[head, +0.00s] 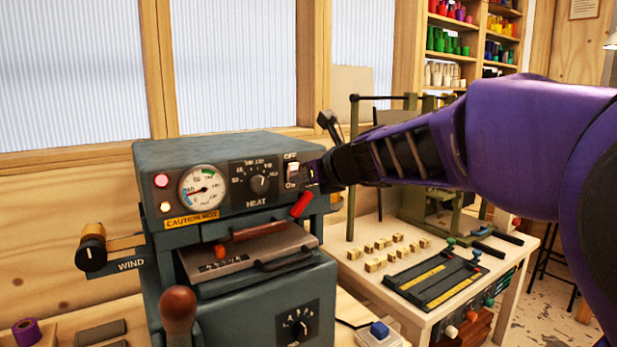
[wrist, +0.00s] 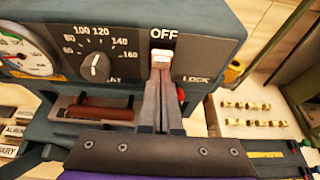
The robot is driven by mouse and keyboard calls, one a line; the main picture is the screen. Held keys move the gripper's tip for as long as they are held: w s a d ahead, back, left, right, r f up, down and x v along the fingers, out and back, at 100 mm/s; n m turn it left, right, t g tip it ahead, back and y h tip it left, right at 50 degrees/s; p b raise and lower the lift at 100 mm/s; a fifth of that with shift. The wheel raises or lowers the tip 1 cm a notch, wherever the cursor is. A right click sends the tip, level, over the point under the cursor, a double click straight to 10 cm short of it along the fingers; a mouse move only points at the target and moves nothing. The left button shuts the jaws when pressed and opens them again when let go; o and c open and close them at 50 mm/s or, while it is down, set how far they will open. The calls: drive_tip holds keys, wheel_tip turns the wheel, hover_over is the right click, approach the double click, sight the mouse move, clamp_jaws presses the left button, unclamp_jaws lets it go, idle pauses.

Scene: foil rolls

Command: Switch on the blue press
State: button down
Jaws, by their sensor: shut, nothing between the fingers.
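The blue-grey press (head: 230,225) stands on the bench left of centre. Its front panel carries a small white switch (head: 292,170) with OFF above it and On below it. In the wrist view the switch (wrist: 163,56) shows a white rocker under the OFF label, with its lower part hidden by my fingers. My gripper (head: 311,174) reaches in from the right, just right of the switch. In the wrist view my gripper (wrist: 162,74) is shut and empty, its tips at the lower edge of the switch. I cannot tell whether they touch it.
A red lever (head: 302,205) sits below the switch. A second bench (head: 375,285) with small blocks stands right.

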drive_tip(key=shift+r+p, duration=0.9)
drive_tip(key=shift+r, duration=0.1)
